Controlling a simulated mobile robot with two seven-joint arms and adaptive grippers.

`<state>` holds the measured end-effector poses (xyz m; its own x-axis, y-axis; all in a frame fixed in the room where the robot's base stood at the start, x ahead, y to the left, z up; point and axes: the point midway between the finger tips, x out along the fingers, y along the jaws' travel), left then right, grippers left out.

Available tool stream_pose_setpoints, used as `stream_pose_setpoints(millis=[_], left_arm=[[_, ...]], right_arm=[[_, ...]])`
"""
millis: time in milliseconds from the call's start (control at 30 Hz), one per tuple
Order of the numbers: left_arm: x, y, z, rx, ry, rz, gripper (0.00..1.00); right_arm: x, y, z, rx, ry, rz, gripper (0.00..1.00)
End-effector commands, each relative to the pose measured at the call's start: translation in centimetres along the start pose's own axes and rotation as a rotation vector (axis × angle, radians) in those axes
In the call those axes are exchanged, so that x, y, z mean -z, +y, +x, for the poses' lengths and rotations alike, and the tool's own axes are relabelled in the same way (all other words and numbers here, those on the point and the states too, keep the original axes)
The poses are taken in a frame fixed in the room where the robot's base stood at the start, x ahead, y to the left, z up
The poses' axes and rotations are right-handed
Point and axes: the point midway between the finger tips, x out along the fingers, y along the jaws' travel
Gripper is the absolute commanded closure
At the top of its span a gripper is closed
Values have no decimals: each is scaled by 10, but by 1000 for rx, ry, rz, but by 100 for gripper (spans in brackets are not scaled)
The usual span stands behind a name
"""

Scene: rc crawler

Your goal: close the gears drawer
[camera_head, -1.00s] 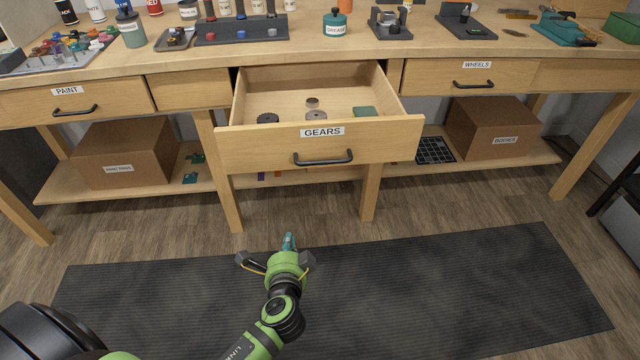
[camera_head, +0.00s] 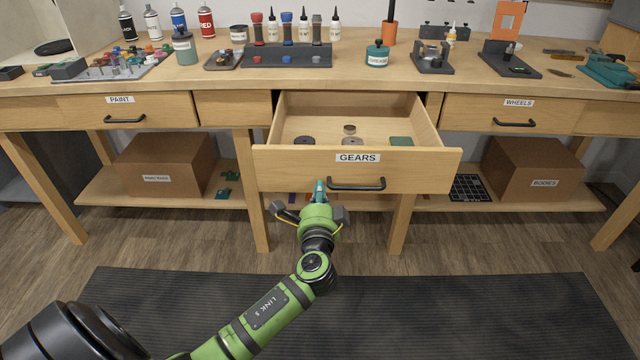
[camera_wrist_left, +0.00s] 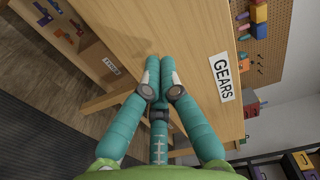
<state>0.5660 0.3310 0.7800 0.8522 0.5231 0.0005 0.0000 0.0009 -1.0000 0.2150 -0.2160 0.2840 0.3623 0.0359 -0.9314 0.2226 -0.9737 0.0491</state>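The gears drawer (camera_head: 290,168) is pulled well out of the bench, its wooden front bearing a GEARS label and a black bar handle (camera_head: 356,184). Inside lie a few gears (camera_head: 352,141) and a green block (camera_head: 401,141). My left gripper (camera_head: 319,188) is at the drawer front, just left of the handle. In the left wrist view its teal fingers (camera_wrist_left: 160,62) are together with nothing between them, against or very near the drawer front (camera_wrist_left: 195,40), beside the GEARS label. Whether they touch the wood is unclear. My right gripper is not in view.
The workbench top (camera_head: 350,75) holds paint bottles, trays and tools. The paint drawer (camera_head: 160,110) and wheels drawer (camera_head: 478,115) are shut. Brown boxes stand on the lower shelf (camera_head: 110,188). A dark mat (camera_head: 440,310) covers the floor in front.

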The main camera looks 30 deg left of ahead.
Motion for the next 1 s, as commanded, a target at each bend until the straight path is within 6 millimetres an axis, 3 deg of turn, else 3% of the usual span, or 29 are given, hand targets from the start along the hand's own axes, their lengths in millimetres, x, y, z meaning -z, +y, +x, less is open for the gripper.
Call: stream_pose_setpoints(millis=[200,767,1000], left_arm=[[0,0,21,-1,1,0,100],[0,1,29,0,-1,-1,100],[0,2,62,2,-2,-2,100]], right_arm=[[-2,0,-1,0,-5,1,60],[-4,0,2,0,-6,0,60],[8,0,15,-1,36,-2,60]])
